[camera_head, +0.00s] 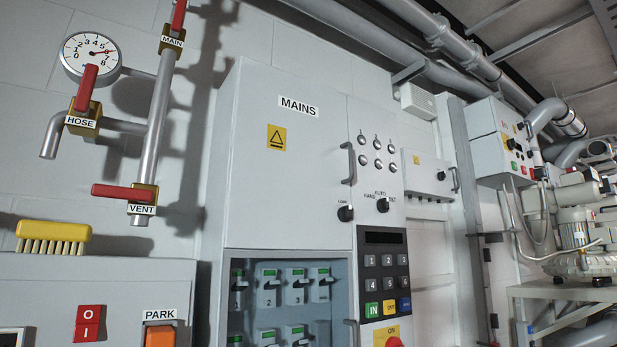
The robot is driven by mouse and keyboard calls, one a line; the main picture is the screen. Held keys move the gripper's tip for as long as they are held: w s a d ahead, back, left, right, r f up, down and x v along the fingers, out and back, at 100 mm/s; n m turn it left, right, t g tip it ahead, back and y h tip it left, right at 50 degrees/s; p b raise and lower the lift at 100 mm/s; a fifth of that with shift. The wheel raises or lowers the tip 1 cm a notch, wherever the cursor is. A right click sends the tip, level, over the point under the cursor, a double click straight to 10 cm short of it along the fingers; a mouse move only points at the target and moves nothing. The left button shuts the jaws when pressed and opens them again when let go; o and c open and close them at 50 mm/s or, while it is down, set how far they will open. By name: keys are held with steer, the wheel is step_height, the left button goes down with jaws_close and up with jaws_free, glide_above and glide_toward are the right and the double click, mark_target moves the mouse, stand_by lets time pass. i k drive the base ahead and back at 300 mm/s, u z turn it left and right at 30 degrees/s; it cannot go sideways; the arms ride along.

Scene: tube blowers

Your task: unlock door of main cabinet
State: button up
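The main cabinet (270,190) is a large light grey box with a "MAINS" label and a yellow warning sign, in the middle of the head view. Its upper door looks closed and has a grey bar handle (349,163) at its right edge. A black rotary knob (345,213) sits below that handle, with a small label above it that is hard to read. Another black knob (382,205) to its right is marked HAND and AUTO. My gripper is not in view.
Below the door, a compartment shows several breakers (296,288). A keypad (386,275) and a red knob (394,342) are to its right. Pipes with red valve levers (122,191), a gauge (90,52), a yellow brush (54,236) and a panel (120,275) stand left.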

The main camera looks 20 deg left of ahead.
mark_target(344, 215)
steer(key=u, duration=0.5)
steer(key=k, duration=0.6)
steer(key=u, duration=1)
steer(key=i, duration=0.85)
steer(key=z, duration=0.45)
